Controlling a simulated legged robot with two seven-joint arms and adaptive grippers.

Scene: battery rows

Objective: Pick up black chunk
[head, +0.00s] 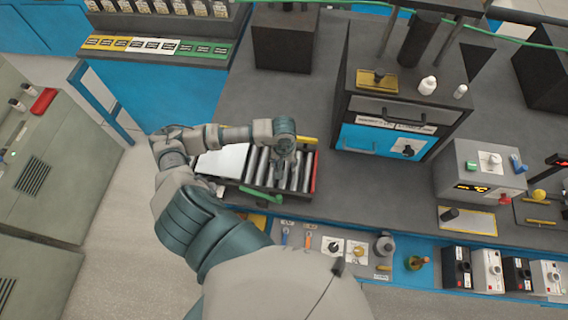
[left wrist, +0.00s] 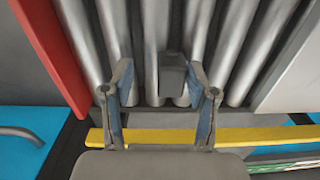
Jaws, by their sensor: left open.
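A small black chunk (left wrist: 172,78) lies on the silver cylinders (left wrist: 228,50) in the left wrist view. It shows between the fingers of my left gripper (left wrist: 161,82), closer to the right finger. The fingers are open, and I cannot tell if either touches the chunk. In the head view my left gripper (head: 284,152) points down over the row of cylinders (head: 258,166); the arm hides the chunk there. My right gripper is not in view.
The cylinders lie between a red side wall (head: 313,172) and a pale panel (head: 222,160). A yellow bar (left wrist: 240,136) runs along one end. A black and blue machine (head: 385,140) stands to the right, with a grey control box (head: 480,170) beyond it.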

